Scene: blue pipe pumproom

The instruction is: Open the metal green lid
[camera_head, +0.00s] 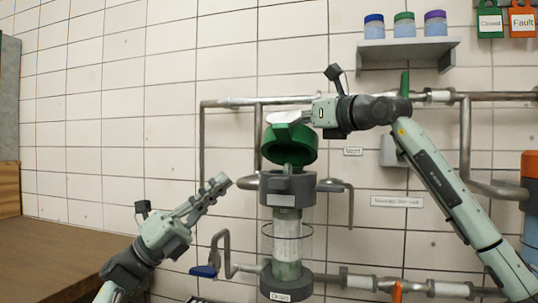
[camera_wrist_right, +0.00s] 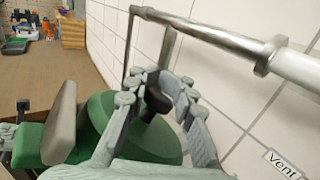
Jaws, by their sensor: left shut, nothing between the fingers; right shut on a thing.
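The green lid (camera_head: 290,150) is tilted up above the dark grey collar (camera_head: 275,183) of the clear cylinder, with its dark inner side showing in the head view. In the right wrist view the lid (camera_wrist_right: 165,143) lies beneath my fingers. My right gripper (camera_wrist_right: 155,88) is shut on the lid's dark knob (camera_wrist_right: 155,101), partly hidden between the fingers. In the head view my right gripper (camera_head: 290,118) is at the lid's top. My left gripper (camera_head: 217,182) is shut and empty, left of the collar and apart from it.
Grey pipes (camera_head: 229,103) run along the tiled wall around the cylinder. A blue-handled valve (camera_head: 204,271) sits low at left. A shelf (camera_head: 405,47) with three capped jars is at upper right. A brown tabletop (camera_head: 60,255) is at lower left. A Vent label (camera_wrist_right: 283,164) is on the wall.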

